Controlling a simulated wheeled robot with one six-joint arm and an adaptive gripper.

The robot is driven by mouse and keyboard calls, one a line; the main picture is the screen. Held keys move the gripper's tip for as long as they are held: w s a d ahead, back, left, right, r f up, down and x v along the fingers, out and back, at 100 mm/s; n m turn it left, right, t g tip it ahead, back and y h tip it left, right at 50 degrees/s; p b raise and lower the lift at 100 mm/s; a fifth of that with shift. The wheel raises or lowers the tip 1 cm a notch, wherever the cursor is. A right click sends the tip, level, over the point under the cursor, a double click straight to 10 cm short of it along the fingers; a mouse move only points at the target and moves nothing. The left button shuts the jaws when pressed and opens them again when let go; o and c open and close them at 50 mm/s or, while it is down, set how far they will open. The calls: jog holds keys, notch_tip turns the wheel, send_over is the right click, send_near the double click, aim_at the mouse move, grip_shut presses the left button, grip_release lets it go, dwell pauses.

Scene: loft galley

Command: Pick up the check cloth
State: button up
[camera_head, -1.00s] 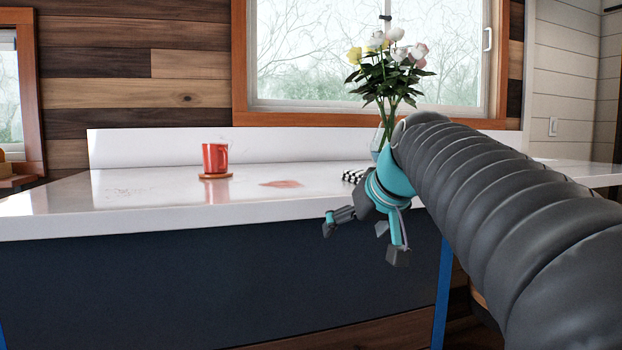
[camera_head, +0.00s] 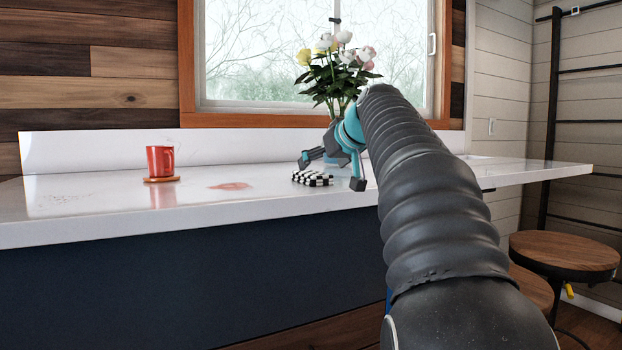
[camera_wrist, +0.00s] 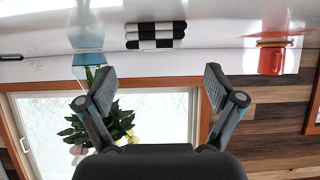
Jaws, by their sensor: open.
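The check cloth (camera_head: 312,178) is a folded black-and-white bundle lying on the white counter. In the wrist view the cloth (camera_wrist: 155,36) shows at the top, beyond and between the two fingers. My gripper (camera_head: 331,170) is open and empty, close to the cloth in the head view. In the wrist view the open gripper (camera_wrist: 160,85) has its fingers wide apart, with the cloth outside them. I cannot tell the exact gap between them.
A red mug (camera_head: 160,160) stands on a wooden coaster (camera_head: 161,180) at the left. A reddish spill (camera_head: 230,186) marks the white counter (camera_head: 100,212). A vase of flowers (camera_head: 340,75) stands behind my gripper. A wooden stool (camera_head: 563,252) is at the right.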

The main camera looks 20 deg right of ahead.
aim_at(313, 173)
jog(key=shift+p+x, duration=0.3)
jog(key=shift+x, duration=3)
jog(key=shift+d, duration=0.15)
jog(key=c, duration=1.2)
jog(key=shift+c, duration=0.2)
jog(key=shift+r, duration=0.5)
notch_tip(313, 173, up, 4)
jog(key=shift+f+p, duration=0.15)
jog(key=shift+p, duration=0.65)
jog(key=d+v, duration=0.1)
jog(key=v, duration=1.2)
jog(key=shift+s, duration=0.15)
